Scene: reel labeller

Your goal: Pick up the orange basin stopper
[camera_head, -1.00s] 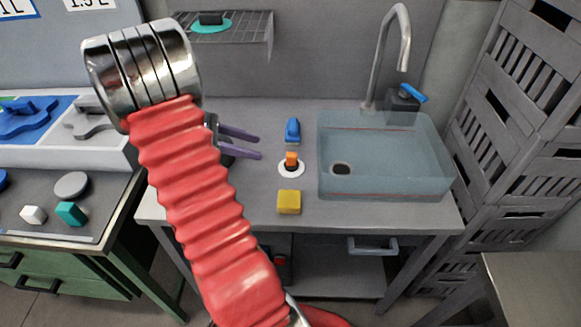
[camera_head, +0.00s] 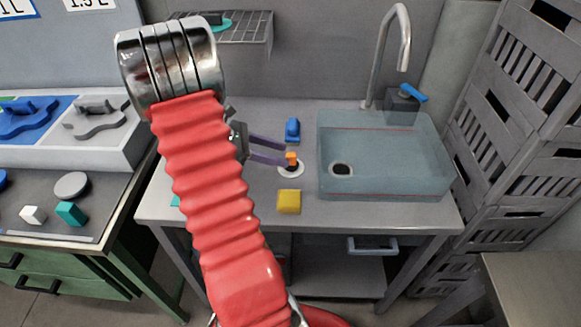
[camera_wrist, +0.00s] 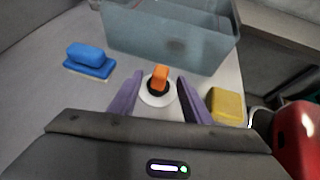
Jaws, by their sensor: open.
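The orange basin stopper (camera_head: 291,158) stands on a white disc (camera_head: 285,172) on the grey counter, left of the basin. In the wrist view the orange stopper (camera_wrist: 160,76) has a black lower part and rises from the white round disc (camera_wrist: 157,93). My gripper (camera_head: 284,153) has purple fingers and reaches in from the left, its tips at the stopper. In the wrist view my gripper (camera_wrist: 158,84) is open, one finger on each side of the stopper, with gaps showing. The grip holds nothing.
A blue brush-like item (camera_head: 292,130) lies behind the stopper, and a yellow sponge-like block (camera_head: 289,202) lies in front. The translucent basin (camera_head: 385,184) with its tap (camera_head: 404,40) stands to the right. A wire rack (camera_head: 250,28) hangs at the back.

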